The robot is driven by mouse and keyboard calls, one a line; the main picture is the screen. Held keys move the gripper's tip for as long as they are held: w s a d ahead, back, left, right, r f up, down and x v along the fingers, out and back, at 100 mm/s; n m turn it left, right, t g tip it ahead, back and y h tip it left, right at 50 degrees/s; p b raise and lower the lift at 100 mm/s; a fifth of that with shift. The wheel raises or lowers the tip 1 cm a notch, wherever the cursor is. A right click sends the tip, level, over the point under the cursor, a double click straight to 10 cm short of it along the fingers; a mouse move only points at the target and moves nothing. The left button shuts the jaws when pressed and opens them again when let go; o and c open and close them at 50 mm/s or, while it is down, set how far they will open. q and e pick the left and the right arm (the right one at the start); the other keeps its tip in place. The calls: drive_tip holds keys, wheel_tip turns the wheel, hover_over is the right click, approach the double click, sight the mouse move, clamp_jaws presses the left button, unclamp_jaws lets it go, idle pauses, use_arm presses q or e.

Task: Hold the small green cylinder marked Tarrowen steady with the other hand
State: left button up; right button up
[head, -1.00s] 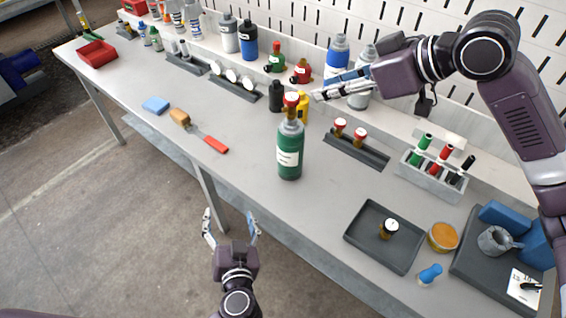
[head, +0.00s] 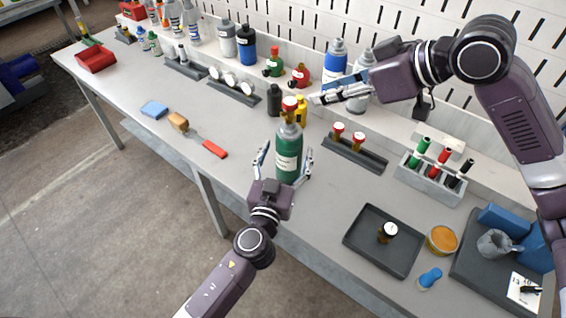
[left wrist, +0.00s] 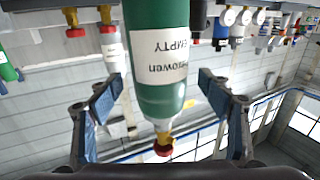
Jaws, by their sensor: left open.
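The small green cylinder (head: 288,150) with a white label and a red-topped valve stands upright near the front of the bench. In the left wrist view the cylinder (left wrist: 158,85) appears upside down, with part of the name and "EMPTY" legible on its label. My left gripper (head: 286,158) is open, with one finger on each side of the cylinder's body. A gap shows between the fingers and the cylinder in the left wrist view. My right gripper (head: 318,95) is above and to the right of the valve, apart from it; whether its fingers are parted is unclear.
Black and yellow bottles (head: 300,109) stand just behind the cylinder. A dark tray (head: 362,250) holds a small bottle.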

use_arm(q)
drive_tip(key=shift+x, duration=1.35)
drive_tip(key=shift+c, duration=0.4)
